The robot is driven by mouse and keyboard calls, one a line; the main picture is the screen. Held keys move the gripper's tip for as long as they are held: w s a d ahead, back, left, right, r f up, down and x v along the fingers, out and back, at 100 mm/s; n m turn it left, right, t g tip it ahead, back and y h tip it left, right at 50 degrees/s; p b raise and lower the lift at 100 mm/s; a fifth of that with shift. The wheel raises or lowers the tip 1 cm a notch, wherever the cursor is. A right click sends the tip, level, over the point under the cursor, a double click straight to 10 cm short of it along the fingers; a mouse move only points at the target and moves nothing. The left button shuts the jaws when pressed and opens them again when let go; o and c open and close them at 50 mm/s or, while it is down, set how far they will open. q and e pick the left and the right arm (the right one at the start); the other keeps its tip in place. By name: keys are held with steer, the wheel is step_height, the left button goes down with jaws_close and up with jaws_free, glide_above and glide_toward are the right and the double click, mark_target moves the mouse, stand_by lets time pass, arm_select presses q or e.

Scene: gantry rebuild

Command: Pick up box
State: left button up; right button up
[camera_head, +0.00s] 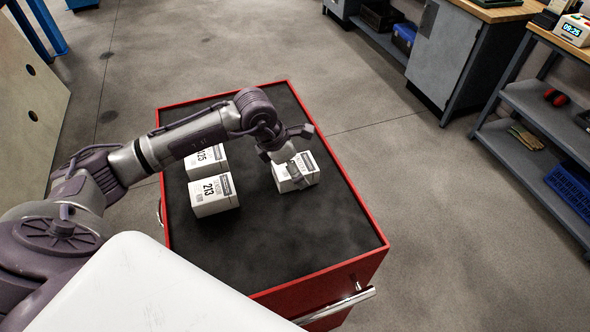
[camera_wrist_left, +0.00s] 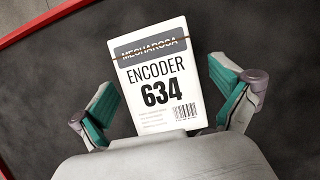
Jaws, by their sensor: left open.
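Three white boxes stand on the black top of a red cart (camera_head: 330,232). One box (camera_head: 308,176) lies under my left gripper (camera_head: 287,179), partly hidden by it. In the left wrist view this box (camera_wrist_left: 153,85) reads "MECHAROSA ENCODER 634". The left gripper is open there, its green-padded fingers (camera_wrist_left: 166,103) on either side of the box's lower part, with gaps between pads and box. The box marked 213 (camera_head: 212,193) and the box marked 125 (camera_head: 207,159) stand to the left on the cart. My right gripper is out of view.
The cart has a raised red rim and a metal handle (camera_head: 335,306) at its near right. Its front and right top is clear. A grey workbench (camera_head: 450,55) and a shelf unit (camera_head: 535,110) stand at the right. A pale panel (camera_head: 32,110) with holes stands at the left.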

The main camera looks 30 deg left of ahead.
arm_select(q)
steer(key=shift+f+b, duration=0.2)
steer(key=shift+b, duration=0.25)
stand_by(0.3)
steer(key=shift+c, duration=0.3)
steer(key=c, duration=1.3)
